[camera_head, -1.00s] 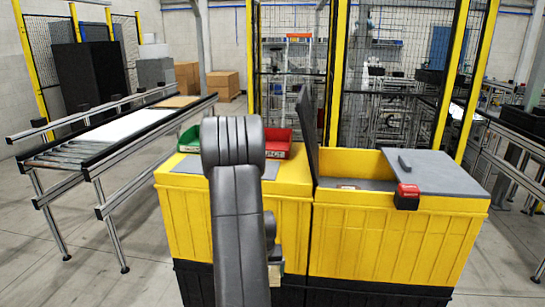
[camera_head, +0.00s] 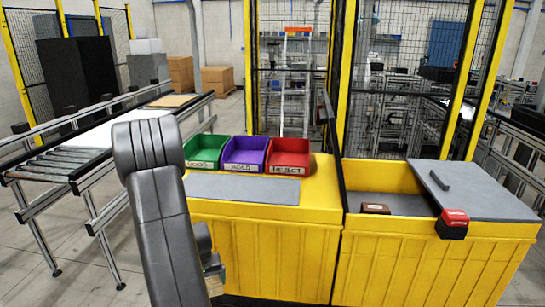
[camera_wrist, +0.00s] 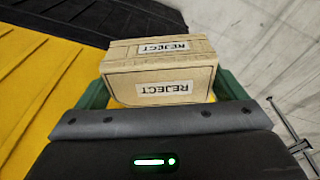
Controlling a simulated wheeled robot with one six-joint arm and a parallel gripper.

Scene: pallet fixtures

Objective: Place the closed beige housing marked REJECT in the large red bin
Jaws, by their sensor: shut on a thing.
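The closed beige housing (camera_wrist: 160,68) carries REJECT labels on two faces and shows upside down in the wrist view. My gripper (camera_wrist: 160,92) is shut on it, with a green finger at each side. In the head view a small beige part of the housing (camera_head: 214,284) shows low beside my arm, in front of the yellow station's front wall. The large red bin (camera_head: 288,155), labelled REJECT, stands on the yellow station top, up and to the right of my gripper. The bin's inside looks empty from here.
A purple HOLD bin (camera_head: 245,154) and a green GOOD bin (camera_head: 204,152) stand left of the red bin. A grey mat (camera_head: 245,187) lies before them. A thin dark upright panel (camera_head: 331,150) stands right of the red bin. A brown block (camera_head: 376,208) and red-black device (camera_head: 453,222) sit further right.

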